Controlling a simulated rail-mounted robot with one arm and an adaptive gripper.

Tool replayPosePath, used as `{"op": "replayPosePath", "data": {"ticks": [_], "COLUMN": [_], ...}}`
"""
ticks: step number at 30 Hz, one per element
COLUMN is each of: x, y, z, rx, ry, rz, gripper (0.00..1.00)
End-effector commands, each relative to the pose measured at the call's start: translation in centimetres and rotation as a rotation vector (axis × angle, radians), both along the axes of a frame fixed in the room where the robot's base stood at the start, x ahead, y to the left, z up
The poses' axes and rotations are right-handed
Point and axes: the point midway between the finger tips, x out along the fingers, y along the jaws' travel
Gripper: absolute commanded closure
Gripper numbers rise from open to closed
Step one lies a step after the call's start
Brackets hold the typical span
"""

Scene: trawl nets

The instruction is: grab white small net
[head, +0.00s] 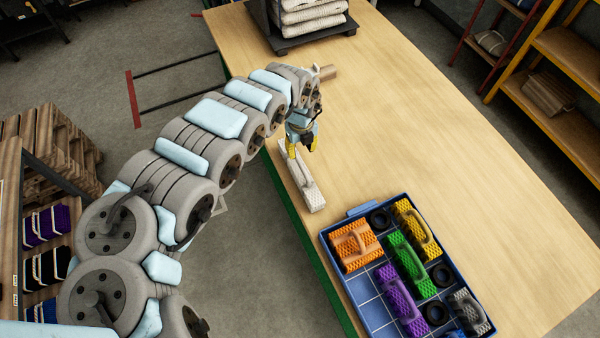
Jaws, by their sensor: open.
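A small white net (314,197) with a raised handle lies on the wooden table (440,125), close to its left edge. My gripper (302,146), with yellow fingers, points down over the far end of this net. It is open, and I see nothing held in it. The far part of the net is partly hidden by the fingers, and I cannot tell whether they touch it.
A blue tray (349,288) with coloured nets and black rings stands nearer on the table. A stack of white nets (309,20) sits on a dark platform (312,40) at the far end. The table's right side is clear.

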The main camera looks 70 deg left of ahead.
Motion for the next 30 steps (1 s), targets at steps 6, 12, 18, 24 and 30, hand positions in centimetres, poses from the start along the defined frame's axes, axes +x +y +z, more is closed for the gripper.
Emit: {"op": "replayPosePath", "data": {"ticks": [6, 12, 18, 24, 30], "x": [0.2, 0.1, 0.1, 0.0, -0.1], "y": [0.0, 0.0, 0.1, 0.2, 0.2], "z": [-2.8, -4.0, -4.6, -6.4, -8.1], "rx": [0.001, 0.002, 0.002, 0.001, 0.001], "ry": [-0.004, -0.003, -0.005, -0.006, -0.004], "rz": [-0.001, 0.0, 0.0, 0.001, 0.0], "gripper": [0.55, 0.55, 0.55, 0.55, 0.55]}}
